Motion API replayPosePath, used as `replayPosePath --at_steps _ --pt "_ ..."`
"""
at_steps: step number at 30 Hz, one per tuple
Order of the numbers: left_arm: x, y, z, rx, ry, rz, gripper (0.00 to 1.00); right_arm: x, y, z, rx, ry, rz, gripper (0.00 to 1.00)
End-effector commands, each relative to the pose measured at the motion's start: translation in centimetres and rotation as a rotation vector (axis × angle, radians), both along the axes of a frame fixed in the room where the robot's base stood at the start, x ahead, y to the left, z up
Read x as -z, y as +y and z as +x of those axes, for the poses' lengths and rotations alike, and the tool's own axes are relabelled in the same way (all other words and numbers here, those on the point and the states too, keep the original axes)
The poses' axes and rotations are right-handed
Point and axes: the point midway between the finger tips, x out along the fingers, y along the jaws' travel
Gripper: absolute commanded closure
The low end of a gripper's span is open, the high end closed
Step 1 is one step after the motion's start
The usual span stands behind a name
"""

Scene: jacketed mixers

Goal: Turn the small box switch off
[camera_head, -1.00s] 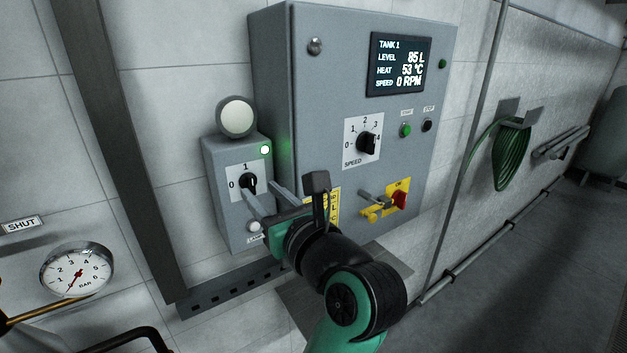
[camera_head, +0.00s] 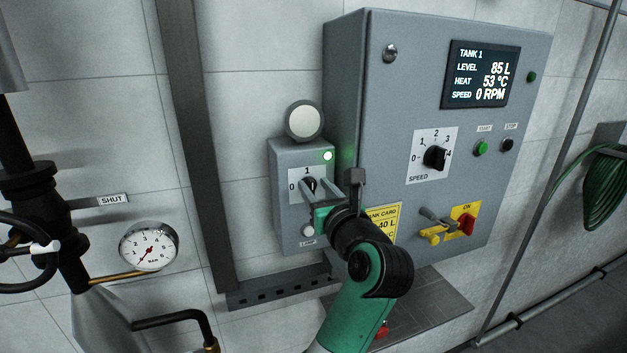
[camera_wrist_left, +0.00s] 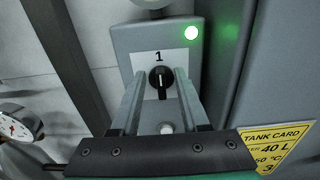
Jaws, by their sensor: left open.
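The small box (camera_head: 288,226) is a grey switch box on the wall, left of the large cabinet. Its black rotary knob (camera_head: 310,184) sits on a white plate marked 0 and 1. In the left wrist view the knob (camera_wrist_left: 160,78) stands upright, pointing to 1. A small lamp (camera_head: 327,156) at the box's upper right glows whitish green. My left gripper (camera_head: 318,188) is open in front of the box. In the left wrist view its two fingers (camera_wrist_left: 158,80) reach up on either side of the knob, with gaps between; whether they touch it I cannot tell.
The large cabinet (camera_head: 385,110) stands close on the right, with a speed knob (camera_head: 435,158), a yellow-and-red isolator (camera_head: 465,224) and a tank card (camera_head: 384,222). A round white lamp (camera_head: 305,121) tops the small box. A gauge (camera_head: 148,246) and pipes are at left.

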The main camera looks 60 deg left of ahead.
Motion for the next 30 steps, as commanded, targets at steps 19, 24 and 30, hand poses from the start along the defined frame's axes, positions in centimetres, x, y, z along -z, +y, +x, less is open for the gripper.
replayPosePath --at_steps 19,24,30 --pt "0.0 1.8 0.2 0.001 -0.001 0.000 0.93 -0.3 0.0 0.0 0.000 0.000 0.000 0.49" --pt "0.0 1.9 0.2 0.000 -0.001 -0.001 1.00 -0.3 0.0 0.0 0.000 0.000 0.000 0.49" --pt "0.1 1.9 0.2 0.000 -0.002 -0.001 1.00 -0.3 0.0 0.0 0.000 0.000 0.000 0.49"
